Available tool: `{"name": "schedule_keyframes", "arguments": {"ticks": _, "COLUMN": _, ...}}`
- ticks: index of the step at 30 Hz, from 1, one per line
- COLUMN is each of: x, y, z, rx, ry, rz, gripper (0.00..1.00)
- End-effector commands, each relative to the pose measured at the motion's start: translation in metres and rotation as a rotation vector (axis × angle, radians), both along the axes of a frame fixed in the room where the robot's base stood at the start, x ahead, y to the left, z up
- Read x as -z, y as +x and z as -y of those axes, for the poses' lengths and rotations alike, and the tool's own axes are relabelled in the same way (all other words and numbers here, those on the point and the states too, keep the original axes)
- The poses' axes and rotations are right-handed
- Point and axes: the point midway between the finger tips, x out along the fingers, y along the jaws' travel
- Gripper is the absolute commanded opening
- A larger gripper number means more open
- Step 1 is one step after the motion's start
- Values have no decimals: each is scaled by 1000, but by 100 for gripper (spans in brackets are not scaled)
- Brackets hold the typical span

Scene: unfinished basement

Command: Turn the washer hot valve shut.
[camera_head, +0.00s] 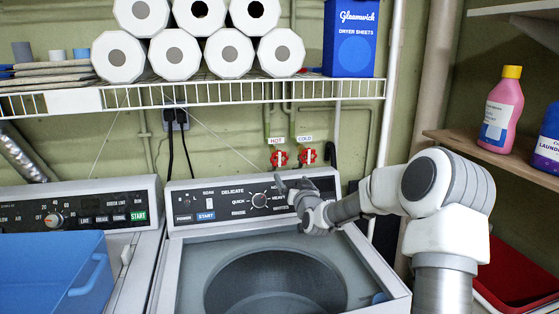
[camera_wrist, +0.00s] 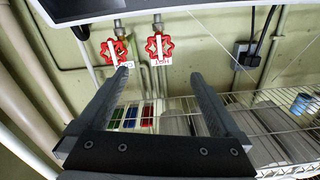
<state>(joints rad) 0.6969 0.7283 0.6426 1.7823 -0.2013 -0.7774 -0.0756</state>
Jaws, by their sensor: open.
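The washer hot valve is a red handwheel (camera_head: 279,158) under a HOT label on the back wall, left of a matching red cold valve (camera_head: 307,156). My gripper (camera_head: 292,182) is open and empty, just below the two valves and above the washer's control panel. The wrist view is upside down: there the hot valve (camera_wrist: 160,46) is on the right and the cold valve (camera_wrist: 112,52) on the left. My gripper's fingers (camera_wrist: 160,75) are spread wide, with the hot valve beyond the tips and between their lines. Neither finger visibly touches it.
The washer's control panel (camera_head: 255,199) stands close below my gripper. A white wire shelf (camera_head: 220,92) with paper rolls and a blue dryer-sheet box (camera_head: 351,38) hangs above. A wooden shelf (camera_head: 495,155) with a pink bottle (camera_head: 502,110) is at right. A blue basket (camera_head: 55,270) sits at left.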

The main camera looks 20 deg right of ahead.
Motion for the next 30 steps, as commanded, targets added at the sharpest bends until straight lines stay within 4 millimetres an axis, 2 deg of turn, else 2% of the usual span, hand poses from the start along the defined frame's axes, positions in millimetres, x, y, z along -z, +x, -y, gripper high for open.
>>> {"name": "schedule_keyframes", "arguments": {"ticks": 5, "x": 0, "y": 11, "z": 1, "rx": 2, "ry": 5, "rz": 5, "gripper": 100}}
{"name": "schedule_keyframes", "arguments": {"ticks": 18, "x": -1, "y": 72, "z": 2, "rx": 1, "ry": 4, "rz": 3, "gripper": 100}}
{"name": "schedule_keyframes", "arguments": {"ticks": 30, "x": 0, "y": 120, "z": 4, "rx": 1, "ry": 3, "rz": 3, "gripper": 100}}
